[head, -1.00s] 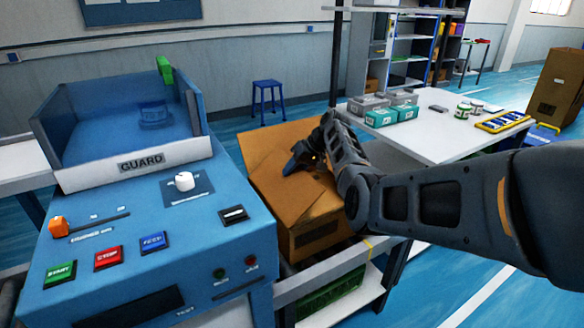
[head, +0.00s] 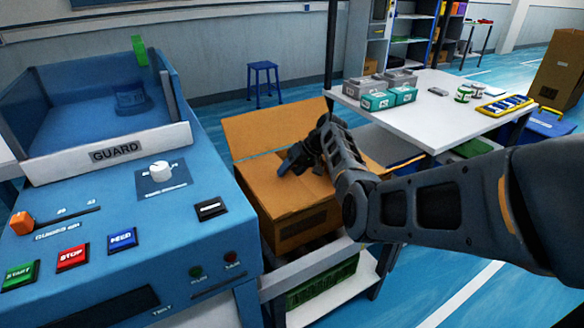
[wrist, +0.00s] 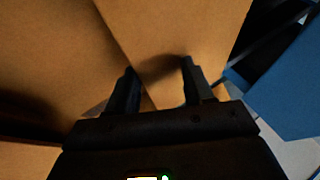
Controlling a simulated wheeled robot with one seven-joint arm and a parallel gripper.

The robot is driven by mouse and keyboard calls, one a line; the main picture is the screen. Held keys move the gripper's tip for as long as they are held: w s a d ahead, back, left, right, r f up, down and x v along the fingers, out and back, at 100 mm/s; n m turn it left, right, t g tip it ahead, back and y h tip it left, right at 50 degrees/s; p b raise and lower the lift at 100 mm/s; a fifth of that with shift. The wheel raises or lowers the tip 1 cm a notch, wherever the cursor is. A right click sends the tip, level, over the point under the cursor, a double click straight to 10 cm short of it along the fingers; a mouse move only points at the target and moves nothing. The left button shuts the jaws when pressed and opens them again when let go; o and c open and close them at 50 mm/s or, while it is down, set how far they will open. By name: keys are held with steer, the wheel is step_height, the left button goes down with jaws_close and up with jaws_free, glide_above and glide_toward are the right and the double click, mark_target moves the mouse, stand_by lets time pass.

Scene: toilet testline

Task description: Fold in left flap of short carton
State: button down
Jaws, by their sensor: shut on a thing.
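The short carton (head: 290,228) is brown cardboard and stands between the blue machine and the white table in the head view. Its back flap (head: 275,128) stands up, leaning outward. The left flap (head: 262,180) lies inward over the opening at a low slant. My gripper (head: 289,168) is low over the carton top, at the inner side of that flap. In the wrist view, my gripper (wrist: 158,88) has its two fingers spaced apart against brown cardboard. It is shut on a carton flap, seemingly the left one; the grip itself is partly hidden.
The blue machine (head: 130,220) with a guard and buttons stands close on the left. The white table (head: 440,105) at right holds teal and grey boxes (head: 398,96). My arm spans the right side. A blue stool (head: 264,82) stands behind on open floor.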

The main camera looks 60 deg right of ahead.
steer(key=shift+s+a+f, duration=0.15)
steer(key=shift+s+f, duration=0.05)
steer(key=shift+f, duration=0.35)
steer(key=c, duration=0.9)
jaws_free()
steer(key=shift+c, duration=0.2)
steer(key=c, duration=0.3)
steer(key=shift+w+r+v, duration=0.1)
steer(key=shift+w+v, duration=0.05)
steer(key=shift+v, duration=1.95)
steer(key=shift+w+r+v, duration=0.1)
steer(key=shift+w+v, duration=0.1)
steer(key=shift+v, duration=1.9)
steer(key=shift+r, duration=0.1)
